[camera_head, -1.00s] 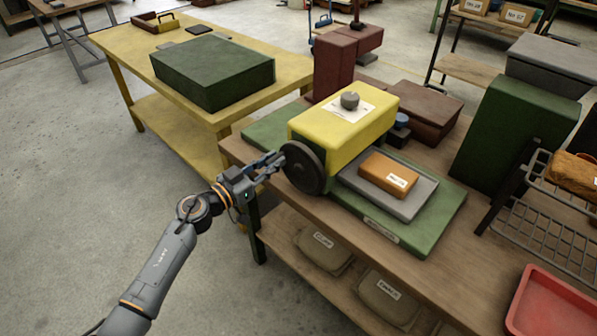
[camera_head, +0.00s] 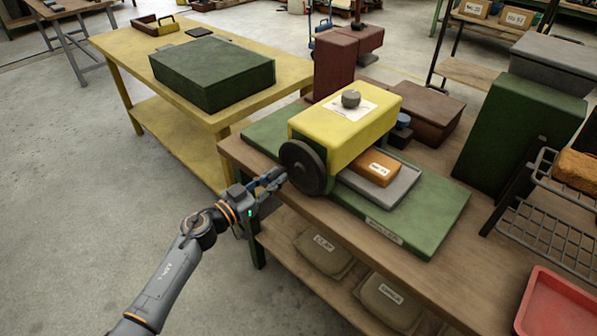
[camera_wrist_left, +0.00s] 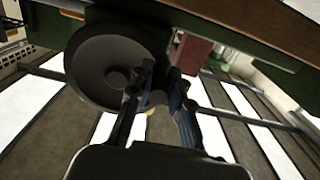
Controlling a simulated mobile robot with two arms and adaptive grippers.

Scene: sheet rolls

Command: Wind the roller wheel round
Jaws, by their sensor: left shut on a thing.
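The dark roller wheel (camera_head: 303,167) is on the left end of the yellow roller housing (camera_head: 340,130), which stands on a green base (camera_head: 430,215). My left gripper (camera_head: 277,180) is at the wheel's lower left rim, shut on the wheel's handle, which the fingers mostly hide. In the left wrist view the wheel (camera_wrist_left: 95,60) is at upper left, with the fingertips (camera_wrist_left: 158,88) at its right edge. A grey slab (camera_head: 398,192) with a labelled orange block (camera_head: 378,168) on it lies partly under the yellow housing. My right gripper is not in view.
The housing's base sits on a brown bench (camera_head: 485,262) with clay bags (camera_head: 322,250) on its lower shelf. A red tray (camera_head: 555,305) and a wire rack (camera_head: 545,225) are at the right. A yellow table (camera_head: 125,50) stands behind.

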